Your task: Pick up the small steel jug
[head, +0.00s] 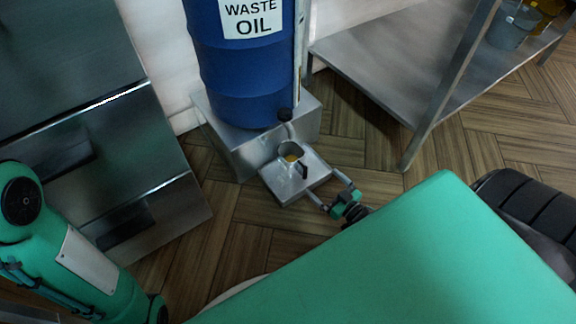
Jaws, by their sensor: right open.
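The small steel jug (289,151) stands upright on a square steel tray (277,187), below the tap of a blue drum. Its dark handle points down and to the right, toward my right gripper, and something yellow shows inside it. My right gripper (323,184) is open, with its two fingers apart near the tray's right corner. The fingertips point toward the jug's handle, and nothing shows between them. I cannot tell how high they are above the tray. My left arm shows at the left, but its gripper is out of view.
The blue waste oil drum (240,75) stands on a steel plinth (234,148) behind the tray. Steel drawer fronts (75,150) are at the left. A steel shelf (385,65) with a leg stands at the right. Bare wooden floor lies around the tray.

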